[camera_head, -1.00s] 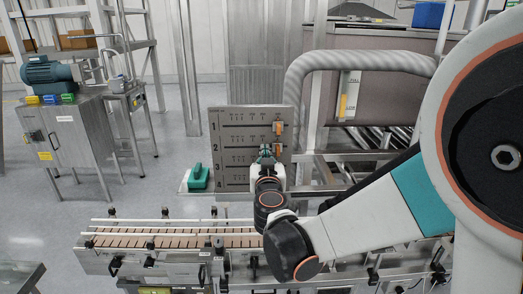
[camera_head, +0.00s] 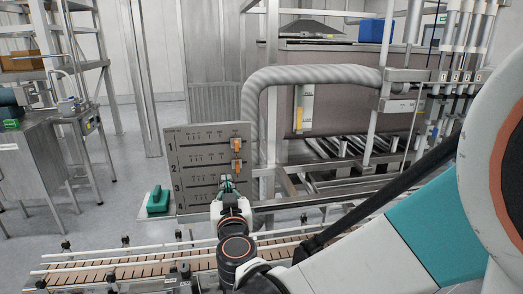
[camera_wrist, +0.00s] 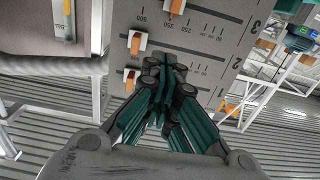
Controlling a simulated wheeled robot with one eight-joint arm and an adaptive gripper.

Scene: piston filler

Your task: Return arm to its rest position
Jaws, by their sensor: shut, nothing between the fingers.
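My gripper (camera_head: 227,184) is in front of the lower right part of the grey panel (camera_head: 189,190) in the head view. The panel carries numbered scales and orange sliders (camera_head: 236,145) along its right side. In the wrist view my gripper (camera_wrist: 165,66) has its dark green fingers together and empty, over the face of the panel (camera_wrist: 215,22). Orange and white sliders (camera_wrist: 137,42) show to the left of the fingertips there. Whether the fingertips touch the panel cannot be told.
A slatted conveyor (camera_head: 130,268) runs below my arm. A green handled block (camera_head: 158,201) sits left of the panel. A ribbed grey hose (camera_head: 310,76) and metal frame stand behind. A steel cabinet (camera_head: 30,160) is at the left, with open floor between.

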